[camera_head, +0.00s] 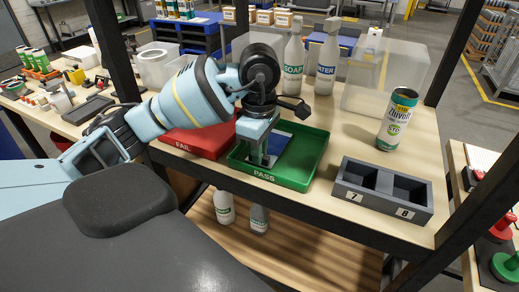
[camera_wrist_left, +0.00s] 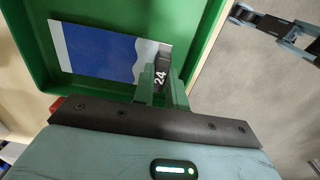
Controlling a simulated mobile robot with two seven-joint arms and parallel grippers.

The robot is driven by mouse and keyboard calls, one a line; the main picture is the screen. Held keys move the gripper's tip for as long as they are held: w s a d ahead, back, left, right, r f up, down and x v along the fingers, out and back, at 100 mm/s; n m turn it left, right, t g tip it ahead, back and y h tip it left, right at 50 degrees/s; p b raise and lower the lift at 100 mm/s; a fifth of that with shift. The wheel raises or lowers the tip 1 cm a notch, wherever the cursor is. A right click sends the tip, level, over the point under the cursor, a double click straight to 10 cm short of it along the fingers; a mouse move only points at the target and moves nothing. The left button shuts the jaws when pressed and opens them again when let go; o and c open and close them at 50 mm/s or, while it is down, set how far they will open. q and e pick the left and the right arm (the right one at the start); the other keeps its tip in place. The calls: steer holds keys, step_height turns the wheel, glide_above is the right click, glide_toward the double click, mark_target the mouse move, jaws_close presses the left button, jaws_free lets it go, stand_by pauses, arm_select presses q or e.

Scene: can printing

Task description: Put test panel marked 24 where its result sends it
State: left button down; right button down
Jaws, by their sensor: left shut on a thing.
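The test panel marked 24 (camera_wrist_left: 100,50) is blue with a pale wavy band and a dark end bearing the number. It lies flat over the floor of the green PASS tray (camera_head: 302,178); I cannot tell whether it touches the floor. In the head view its blue face (camera_head: 278,142) shows partly behind my left gripper (camera_head: 260,158). That gripper points down inside the tray and is shut on the panel's dark, numbered end, as the left wrist view (camera_wrist_left: 163,92) shows. The red FAIL tray (camera_head: 205,140) stands directly left of the green one.
A grey two-slot holder marked 7 and 8 (camera_head: 368,201) stands right of the PASS tray, its slots empty. A printed can (camera_head: 397,120) stands behind it. Soap (camera_head: 293,62) and water (camera_head: 327,62) bottles and a clear bin (camera_head: 372,75) are at the back. Dark shelf posts flank the table.

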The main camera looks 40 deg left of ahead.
arm_select(q)
steer(key=shift+f, duration=0.15)
steer(key=c, duration=1.4)
jaws_free()
arm_select(e)
steer(key=shift+a, duration=0.2)
